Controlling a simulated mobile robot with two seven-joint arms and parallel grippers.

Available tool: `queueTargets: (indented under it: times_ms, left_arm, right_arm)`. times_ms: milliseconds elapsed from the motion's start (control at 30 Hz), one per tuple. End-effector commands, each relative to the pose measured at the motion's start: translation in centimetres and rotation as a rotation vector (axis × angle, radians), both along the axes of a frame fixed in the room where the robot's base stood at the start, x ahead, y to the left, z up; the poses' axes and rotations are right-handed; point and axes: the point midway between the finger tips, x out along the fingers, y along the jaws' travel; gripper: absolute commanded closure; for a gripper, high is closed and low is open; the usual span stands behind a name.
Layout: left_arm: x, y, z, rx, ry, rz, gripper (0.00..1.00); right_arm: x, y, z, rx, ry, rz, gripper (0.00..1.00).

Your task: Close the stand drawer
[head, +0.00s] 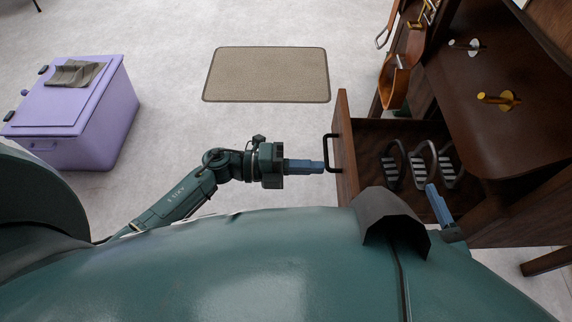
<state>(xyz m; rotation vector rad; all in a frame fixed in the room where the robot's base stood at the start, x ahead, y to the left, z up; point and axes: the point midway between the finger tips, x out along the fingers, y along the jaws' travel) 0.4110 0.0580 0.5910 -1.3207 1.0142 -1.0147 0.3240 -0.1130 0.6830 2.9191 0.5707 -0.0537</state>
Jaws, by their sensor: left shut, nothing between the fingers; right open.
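The stand drawer (344,148) is pulled open from the dark wooden stand (490,110). Its front panel faces left and bears a black bar handle (328,152). Stirrup-like metal pieces (420,163) lie inside the drawer. My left gripper (322,167) is shut and empty, with its fingertips at the lower part of the handle, close to the drawer front; I cannot tell whether they touch. My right gripper (438,205) shows only in part at the near side of the drawer, partly hidden by my own body; it is open.
A purple box (105,125) with a grey cloth (75,73) on top stands at the left. A beige mat (267,75) lies on the floor beyond my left arm. Brown leather tack (398,82) hangs by the stand. The floor left of the drawer is clear.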

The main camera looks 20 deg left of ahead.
Motion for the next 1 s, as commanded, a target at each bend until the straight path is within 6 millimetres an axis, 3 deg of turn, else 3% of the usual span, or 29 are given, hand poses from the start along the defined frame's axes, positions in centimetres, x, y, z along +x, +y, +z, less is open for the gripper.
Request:
queueTargets:
  times_ms: [100, 333, 1000]
  left_arm:
    - [0.6, -2.2, -0.1, -0.003, -0.001, -0.001, 1.0]
    - [1.1, -4.2, -0.1, -0.001, 0.002, 0.0, 1.0]
    - [1.4, -4.4, 0.0, 0.0, 0.002, 0.0, 1.0]
  right_arm:
    - [0.1, 0.1, 0.0, 0.005, -0.023, 0.003, 0.23]
    - [0.2, 0.2, 0.2, 0.004, -0.057, 0.012, 0.23]
    - [0.0, 0.3, -0.1, 0.002, -0.052, 0.017, 0.23]
